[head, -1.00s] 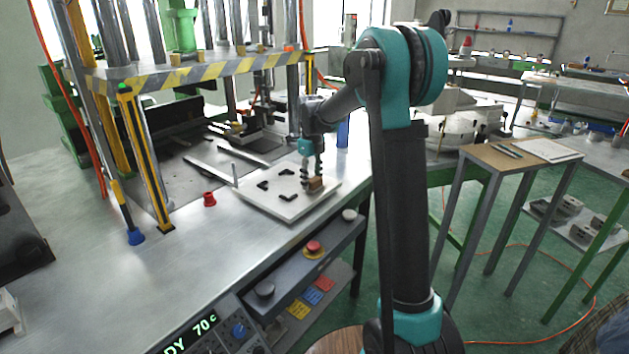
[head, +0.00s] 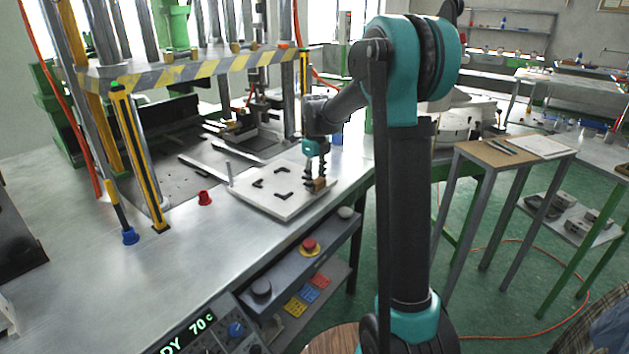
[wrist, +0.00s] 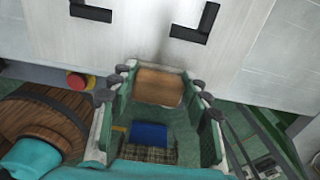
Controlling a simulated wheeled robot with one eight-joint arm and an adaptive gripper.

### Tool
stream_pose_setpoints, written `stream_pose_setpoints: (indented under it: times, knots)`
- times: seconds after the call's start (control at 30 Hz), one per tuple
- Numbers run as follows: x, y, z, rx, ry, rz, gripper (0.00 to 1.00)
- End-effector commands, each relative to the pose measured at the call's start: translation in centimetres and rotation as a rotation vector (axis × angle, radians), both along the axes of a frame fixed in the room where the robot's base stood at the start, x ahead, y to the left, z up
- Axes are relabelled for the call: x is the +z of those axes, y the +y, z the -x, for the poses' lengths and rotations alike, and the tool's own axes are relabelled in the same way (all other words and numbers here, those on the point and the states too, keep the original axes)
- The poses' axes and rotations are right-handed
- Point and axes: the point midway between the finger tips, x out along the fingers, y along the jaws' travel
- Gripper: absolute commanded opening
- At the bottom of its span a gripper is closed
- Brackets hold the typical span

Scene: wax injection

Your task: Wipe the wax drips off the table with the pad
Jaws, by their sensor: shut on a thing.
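My gripper (head: 317,180) is shut on a small brown pad (head: 319,184). In the wrist view the pad (wrist: 160,87) sits between the two fingers (wrist: 160,92), just off the edge of the white board. In the head view my gripper is at the right edge of the white board (head: 278,209), which lies on the metal table (head: 120,270). Black corner marks (head: 283,195) show on the board. I cannot make out any wax drips; a faint grey darkening beside the pad in the wrist view may be shadow.
A press with a striped crossbar (head: 190,73) stands behind the board. A small red cup (head: 205,198) and a thin upright pin (head: 229,172) stand near its left side. A red stop button (head: 309,245) is below the table's front edge.

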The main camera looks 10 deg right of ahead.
Motion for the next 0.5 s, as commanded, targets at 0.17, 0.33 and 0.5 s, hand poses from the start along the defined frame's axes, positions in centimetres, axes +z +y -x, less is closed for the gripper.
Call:
stream_pose_setpoints:
  times: [0.17,0.33,0.5]
  knots:
    - [1.4,0.0,0.0,0.000,0.000,0.000,0.11]
    - [3.0,0.0,0.0,0.000,0.000,0.000,0.11]
    - [4.5,0.0,0.0,0.000,0.000,0.000,0.11]
